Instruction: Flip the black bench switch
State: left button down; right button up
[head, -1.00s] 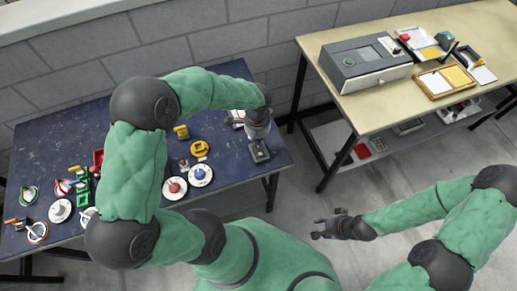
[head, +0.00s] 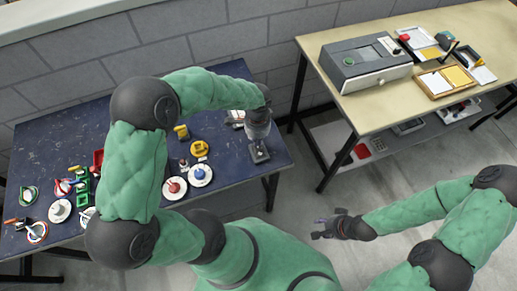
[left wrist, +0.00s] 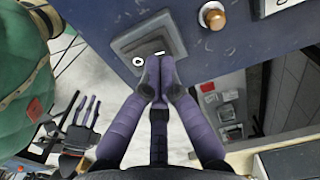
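The black bench switch (head: 260,152) sits near the right end of the dark blue bench (head: 225,85). In the left wrist view the switch (left wrist: 146,47) is a dark rocker with white O and bar marks, on a grey square plate. My left gripper (head: 257,137) is right at the switch. In the left wrist view its fingertips (left wrist: 158,64) are together, empty, over the plate's near edge by the bar-marked side. I cannot tell whether they touch the rocker. My right gripper (head: 324,228) is open and empty, away from the bench over the floor.
A red button (head: 174,188) and a blue button (head: 200,174) on white discs stand left of the switch. A yellow round knob (head: 200,149) lies behind them. A beige table (head: 430,100) with a grey box (head: 366,62) stands at right, beyond a floor gap.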

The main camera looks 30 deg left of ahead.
pick_arm(q)
jog(key=shift+f+b, duration=0.75)
jog(key=shift+f, duration=0.35)
dwell(0.6)
jog(key=shift+r, duration=0.15)
jog(key=shift+r+p, duration=2.85)
jog(key=shift+r, duration=0.55)
